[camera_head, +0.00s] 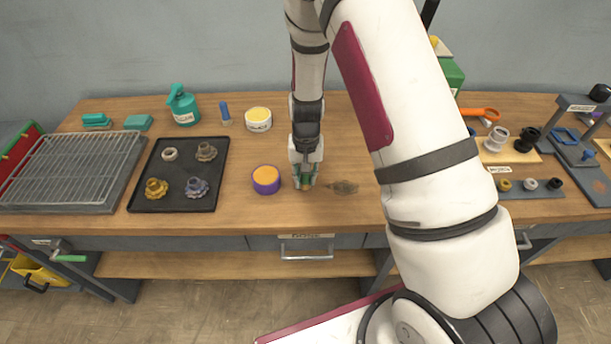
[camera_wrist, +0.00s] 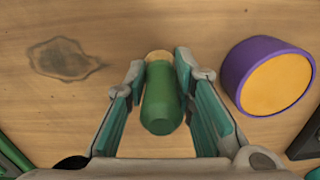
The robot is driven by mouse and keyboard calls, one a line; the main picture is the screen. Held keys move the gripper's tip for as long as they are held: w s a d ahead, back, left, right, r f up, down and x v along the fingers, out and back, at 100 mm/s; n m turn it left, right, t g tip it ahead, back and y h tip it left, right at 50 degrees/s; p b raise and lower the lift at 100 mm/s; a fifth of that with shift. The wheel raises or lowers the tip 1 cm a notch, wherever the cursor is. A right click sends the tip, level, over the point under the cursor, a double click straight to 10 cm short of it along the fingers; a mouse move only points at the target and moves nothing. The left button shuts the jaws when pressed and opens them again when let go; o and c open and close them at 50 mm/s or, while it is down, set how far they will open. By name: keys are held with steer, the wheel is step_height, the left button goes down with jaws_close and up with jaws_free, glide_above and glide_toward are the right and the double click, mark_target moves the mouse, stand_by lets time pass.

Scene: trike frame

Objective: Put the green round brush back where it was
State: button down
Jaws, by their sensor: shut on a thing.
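My gripper (camera_head: 305,178) is low over the middle of the workbench, between a purple tub with orange contents (camera_head: 266,180) and a dark stain (camera_head: 344,187). In the wrist view my gripper (camera_wrist: 160,75) has its fingers on either side of the green round brush (camera_wrist: 162,98), shut on it. The brush has a green body and a tan end pointing away from the wrist camera. In the head view the fingers mostly hide it. Whether the brush touches the bench top cannot be told.
Left is a black tray (camera_head: 182,197) with several gears and rings, beside a wire rack (camera_head: 72,165). Behind stand a teal spray bottle (camera_head: 184,106), a blue cylinder (camera_head: 224,113) and a yellow-topped tin (camera_head: 258,119). Bare wood (camera_head: 235,215) lies around the gripper.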

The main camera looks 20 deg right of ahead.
steer(key=c, duration=1.4)
jaws_free()
steer(key=shift+f, duration=0.1)
steer(key=shift+o, duration=0.2)
step_height(320, 180, up, 12)
steer(key=shift+r+b, duration=0.1)
steer(key=shift+b, duration=0.65)
steer(key=s+r+t, duration=0.1)
steer(key=s+r, duration=0.2)
steer(key=r, duration=0.6)
steer(key=s+r+n+t, duration=0.4)
steer(key=s+r, duration=1.2)
steer(key=s, duration=0.4)
steer(key=shift+t, duration=0.3)
